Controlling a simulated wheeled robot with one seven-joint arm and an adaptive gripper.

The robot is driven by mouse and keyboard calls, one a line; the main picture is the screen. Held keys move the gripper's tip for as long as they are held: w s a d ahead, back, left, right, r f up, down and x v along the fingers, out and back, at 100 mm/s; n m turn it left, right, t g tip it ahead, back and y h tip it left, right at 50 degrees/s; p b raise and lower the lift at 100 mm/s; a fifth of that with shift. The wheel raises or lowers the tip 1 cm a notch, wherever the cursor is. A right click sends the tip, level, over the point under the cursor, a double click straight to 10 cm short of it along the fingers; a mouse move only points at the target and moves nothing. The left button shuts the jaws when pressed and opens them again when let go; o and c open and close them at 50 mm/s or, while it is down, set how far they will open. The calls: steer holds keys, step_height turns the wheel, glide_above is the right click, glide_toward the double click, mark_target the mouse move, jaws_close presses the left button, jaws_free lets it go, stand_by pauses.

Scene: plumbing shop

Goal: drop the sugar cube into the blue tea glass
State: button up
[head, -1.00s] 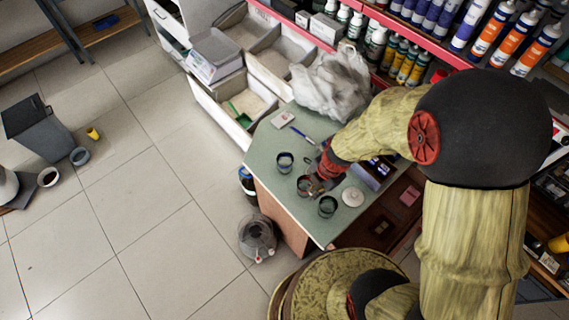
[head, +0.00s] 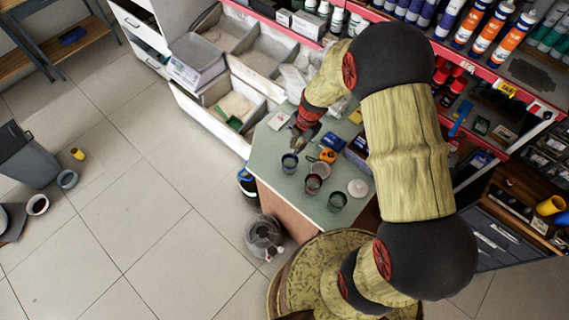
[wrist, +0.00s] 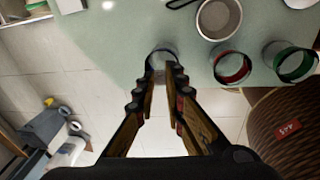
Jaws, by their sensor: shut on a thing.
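The blue tea glass (head: 289,164) stands upright near the left edge of the green table, at the end of a row of three glasses. My gripper (head: 296,143) is just behind and above it in the head view. In the wrist view, my gripper's fingertips (wrist: 166,72) overlap the blue-rimmed glass (wrist: 160,55), so its height above the rim is hard to judge. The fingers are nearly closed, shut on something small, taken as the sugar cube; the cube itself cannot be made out. Inside the glass is mostly hidden by the fingers.
A red-rimmed glass (head: 312,184) and a green-rimmed glass (head: 337,201) stand beside the blue one. A white disc (head: 357,188) and an orange tool (head: 328,156) lie nearby. A metal strainer (wrist: 219,19) shows in the wrist view. Open floor lies left.

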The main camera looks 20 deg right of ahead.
step_height(320, 180, down, 6)
steer(key=shift+s+r+b, duration=0.1)
steer(key=shift+b, duration=0.45)
steer(key=o, duration=0.7)
steer(key=shift+o, duration=0.2)
step_height(320, 180, up, 12)
steer(key=s+d, duration=0.1)
steer(key=d, duration=0.1)
stand_by(0.4)
